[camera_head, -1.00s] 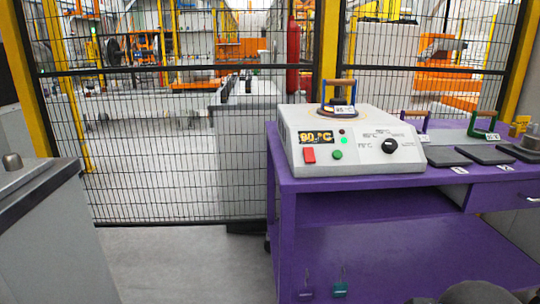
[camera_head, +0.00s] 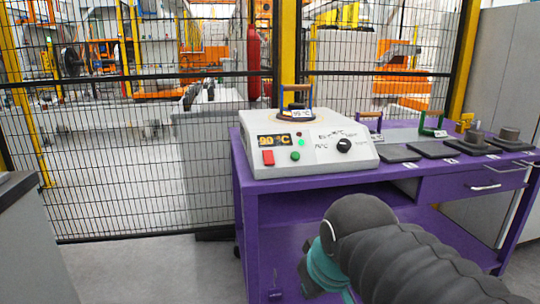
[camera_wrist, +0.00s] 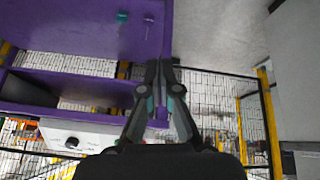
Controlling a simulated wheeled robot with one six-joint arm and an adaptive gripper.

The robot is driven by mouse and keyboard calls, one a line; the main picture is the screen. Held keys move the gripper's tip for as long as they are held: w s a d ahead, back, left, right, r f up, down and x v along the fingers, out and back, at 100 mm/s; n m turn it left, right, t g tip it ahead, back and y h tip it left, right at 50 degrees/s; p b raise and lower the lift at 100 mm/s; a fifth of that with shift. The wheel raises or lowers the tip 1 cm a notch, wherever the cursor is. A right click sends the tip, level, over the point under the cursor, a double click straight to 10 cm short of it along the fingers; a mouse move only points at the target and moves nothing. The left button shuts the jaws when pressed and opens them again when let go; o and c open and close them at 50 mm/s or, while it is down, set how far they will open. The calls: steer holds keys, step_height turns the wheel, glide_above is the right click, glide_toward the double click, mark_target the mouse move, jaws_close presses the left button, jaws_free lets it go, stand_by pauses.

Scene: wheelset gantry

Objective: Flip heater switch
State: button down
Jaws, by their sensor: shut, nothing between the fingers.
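In the wrist view, which looks turned over, the white panel (camera_wrist: 95,136) and knob (camera_wrist: 72,142) show at lower left; the red switch is not seen there. My gripper (camera_wrist: 160,65) is shut and empty, apart from the heater. In the head view my arm is in front of the bench; the fingertips cannot be made out.
The purple bench (camera_head: 275,205) has an open lower shelf and a drawer (camera_head: 470,184). Dark pads (camera_head: 398,153) and handled pieces (camera_head: 432,124) lie right of the heater. A mesh fence (camera_head: 110,150) stands behind. A grey cabinet (camera_head: 30,250) is at left; floor between is clear.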

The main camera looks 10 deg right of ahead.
mark_target(269, 160)
steer(key=w+r+n, duration=0.7)
steer(key=w+r, duration=0.4)
steer(key=w, duration=0.3)
steer(key=w+r+n, duration=0.8)
steer(key=w+r, duration=0.3)
steer(key=w, duration=0.4)
steer(key=shift+r+n+t, duration=0.2)
steer(key=shift+n+t, duration=0.1)
steer(key=shift+f, duration=0.1)
steer(key=b+x, duration=0.1)
steer(key=x, duration=1.2)
steer(key=shift+w+f+b, duration=0.2)
steer(key=shift+f+b, duration=0.15)
steer(key=shift+b, duration=0.05)
steer(key=shift+d, duration=0.1)
